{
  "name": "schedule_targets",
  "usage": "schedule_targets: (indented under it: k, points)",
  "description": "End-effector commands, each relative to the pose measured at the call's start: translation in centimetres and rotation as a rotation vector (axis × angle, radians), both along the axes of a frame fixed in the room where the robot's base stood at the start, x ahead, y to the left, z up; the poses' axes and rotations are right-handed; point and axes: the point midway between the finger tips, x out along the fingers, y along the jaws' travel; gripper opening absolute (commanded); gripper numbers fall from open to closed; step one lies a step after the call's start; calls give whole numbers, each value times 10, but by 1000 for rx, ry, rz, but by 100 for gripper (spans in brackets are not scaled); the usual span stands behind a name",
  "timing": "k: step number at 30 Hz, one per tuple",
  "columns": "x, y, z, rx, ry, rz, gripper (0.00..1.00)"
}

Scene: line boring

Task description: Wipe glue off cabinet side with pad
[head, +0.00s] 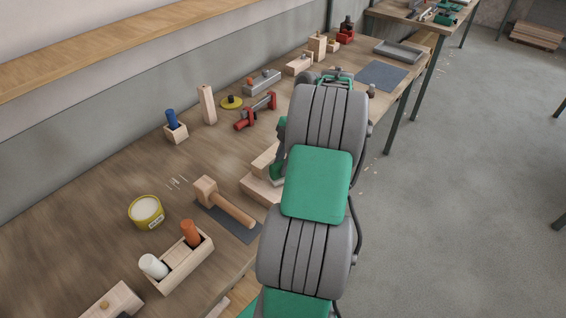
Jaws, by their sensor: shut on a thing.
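My own grey and green arm fills the middle of the head view and hides my gripper; neither fingertip shows. No wiping pad can be made out. Pale wooden pieces (258,185) on the bench, partly covered by my arm, may be the cabinet; which face is its side, and whether glue is on it, I cannot tell. A yellow tin (146,212) with whitish contents stands upright on the bench to their left.
On the bench (90,225) are a mallet (228,203) on a dark mat, a wooden caddy (180,262) with white and orange bottles, a blue-handled tool (172,121) in a block, and a red clamp (256,111). The floor (450,190) to the right is mostly clear.

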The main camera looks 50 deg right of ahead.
Motion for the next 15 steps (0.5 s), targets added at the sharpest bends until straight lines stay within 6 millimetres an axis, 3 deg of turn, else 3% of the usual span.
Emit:
schedule_targets:
  k: [15]
  points:
    - [0, -1, -11, 0, 0, 0, 0]
